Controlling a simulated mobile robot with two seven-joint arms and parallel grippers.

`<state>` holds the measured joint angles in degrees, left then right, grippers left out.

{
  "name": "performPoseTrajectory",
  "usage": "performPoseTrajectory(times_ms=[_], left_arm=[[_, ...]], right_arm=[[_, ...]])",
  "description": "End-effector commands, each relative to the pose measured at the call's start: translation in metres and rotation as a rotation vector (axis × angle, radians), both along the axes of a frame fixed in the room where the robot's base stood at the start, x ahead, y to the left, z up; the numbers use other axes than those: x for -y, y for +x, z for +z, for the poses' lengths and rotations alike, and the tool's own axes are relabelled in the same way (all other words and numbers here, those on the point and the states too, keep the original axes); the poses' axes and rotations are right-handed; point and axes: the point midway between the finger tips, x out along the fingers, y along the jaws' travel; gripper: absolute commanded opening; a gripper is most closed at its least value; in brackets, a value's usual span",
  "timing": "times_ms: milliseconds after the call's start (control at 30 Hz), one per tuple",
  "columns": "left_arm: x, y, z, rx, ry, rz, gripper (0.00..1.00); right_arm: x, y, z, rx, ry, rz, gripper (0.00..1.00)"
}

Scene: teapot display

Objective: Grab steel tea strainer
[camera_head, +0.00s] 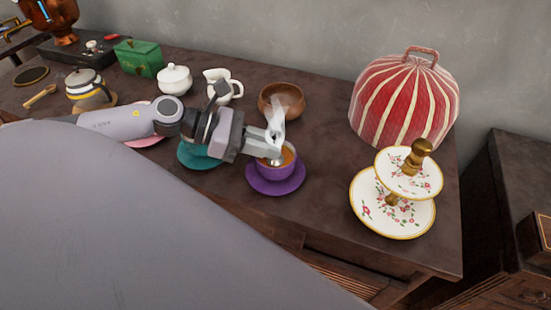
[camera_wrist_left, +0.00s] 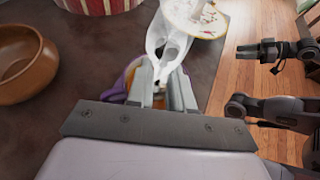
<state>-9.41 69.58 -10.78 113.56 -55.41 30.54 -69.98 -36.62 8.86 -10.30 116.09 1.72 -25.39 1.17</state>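My left gripper (camera_head: 276,150) is low over the purple cup (camera_head: 263,171), which stands on a purple saucer (camera_head: 276,187) and holds brown tea.
A wooden bowl (camera_head: 281,98) is behind the cup. A red striped tea cosy (camera_head: 404,105) and a floral tiered stand (camera_head: 392,222) are to the right. A teal saucer (camera_head: 191,155), a white creamer (camera_head: 229,90) and a white sugar bowl (camera_head: 174,80) are left. The table's front edge is close.

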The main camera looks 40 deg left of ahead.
Motion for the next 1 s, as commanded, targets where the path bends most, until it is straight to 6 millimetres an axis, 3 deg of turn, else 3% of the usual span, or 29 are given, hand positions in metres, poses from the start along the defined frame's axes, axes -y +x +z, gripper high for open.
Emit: performPoseTrajectory(times_ms=[300, 600, 667, 1000], left_arm=[[0.015, 0.01, -0.007, -0.001, -0.001, 0.0, 0.21], [0.016, 0.011, -0.008, -0.002, -0.001, 0.001, 0.21], [0.016, 0.011, -0.008, -0.002, -0.001, 0.001, 0.01], [0.016, 0.01, -0.007, -0.001, -0.001, 0.0, 0.0]], right_arm=[[0.0, 0.001, 0.004, 0.008, 0.002, 0.0, 0.43], [-0.001, 0.0, 0.0, 0.001, 0.005, -0.004, 0.43], [-0.001, 0.0, -0.001, -0.001, 0.006, -0.006, 0.43], [-0.001, 0.0, 0.0, -0.002, 0.007, -0.008, 0.43]])
